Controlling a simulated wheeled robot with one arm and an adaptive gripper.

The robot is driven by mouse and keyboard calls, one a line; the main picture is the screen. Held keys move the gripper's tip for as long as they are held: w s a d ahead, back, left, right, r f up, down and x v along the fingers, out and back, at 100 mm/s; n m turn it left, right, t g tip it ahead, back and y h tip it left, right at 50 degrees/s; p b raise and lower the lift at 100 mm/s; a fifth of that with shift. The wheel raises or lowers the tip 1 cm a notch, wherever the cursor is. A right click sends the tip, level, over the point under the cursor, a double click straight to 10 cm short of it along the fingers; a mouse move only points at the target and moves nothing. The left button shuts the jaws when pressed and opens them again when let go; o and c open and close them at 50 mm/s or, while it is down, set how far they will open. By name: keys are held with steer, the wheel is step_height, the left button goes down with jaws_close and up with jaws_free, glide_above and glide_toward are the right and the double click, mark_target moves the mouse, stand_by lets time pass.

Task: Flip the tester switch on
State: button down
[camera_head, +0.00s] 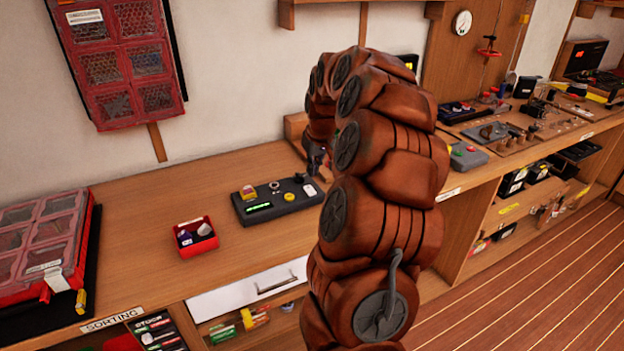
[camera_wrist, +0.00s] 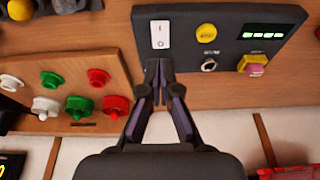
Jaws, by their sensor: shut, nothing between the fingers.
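The tester is a dark box (camera_head: 280,209) on the wooden bench, and it fills the upper right of the wrist view (camera_wrist: 206,62). Its white rocker switch (camera_wrist: 160,34) sits near one end, and it also shows in the head view (camera_head: 310,190). The tester also carries a yellow button (camera_wrist: 206,33), a metal toggle (camera_wrist: 209,66), a pink-and-yellow part (camera_wrist: 252,65) and a lit green display (camera_wrist: 263,35). My gripper (camera_wrist: 158,66) is shut and empty, its tips over the tester's edge just below the switch. I cannot tell whether they touch it.
A wooden panel with red, green and white knobs (camera_wrist: 73,91) lies beside the tester in the wrist view. A red bin (camera_head: 197,238) with small parts stands left of the tester. A red compartment case (camera_head: 42,245) lies further left. Bench between them is clear.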

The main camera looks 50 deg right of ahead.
steer(key=s+b+v, duration=0.1)
steer(key=v, duration=0.7)
steer(key=shift+s+a+f+b, duration=0.15)
steer(key=shift+s+a+b, duration=0.05)
steer(key=shift+a+b, duration=0.1)
steer(key=s+a+f+n+g+y+p, duration=0.1)
steer(key=s+a+n, duration=0.15)
steer(key=a, duration=0.95)
steer(key=s+a+f+n+g+y, duration=0.1)
steer(key=s+a, duration=0.2)
steer(key=a, duration=0.9)
steer(key=s+a+f+g, duration=0.1)
steer(key=s+a+f, duration=0.1)
steer(key=s+a, duration=0.2)
steer(key=s+a+f+g, duration=0.1)
steer(key=s+a, duration=0.3)
steer(key=s, duration=0.6)
steer(key=s+a+f+g+p, duration=0.1)
steer(key=s+a+f, duration=0.3)
steer(key=s, duration=0.3)
steer(key=shift+h, duration=0.4)
steer(key=shift+d, duration=0.1)
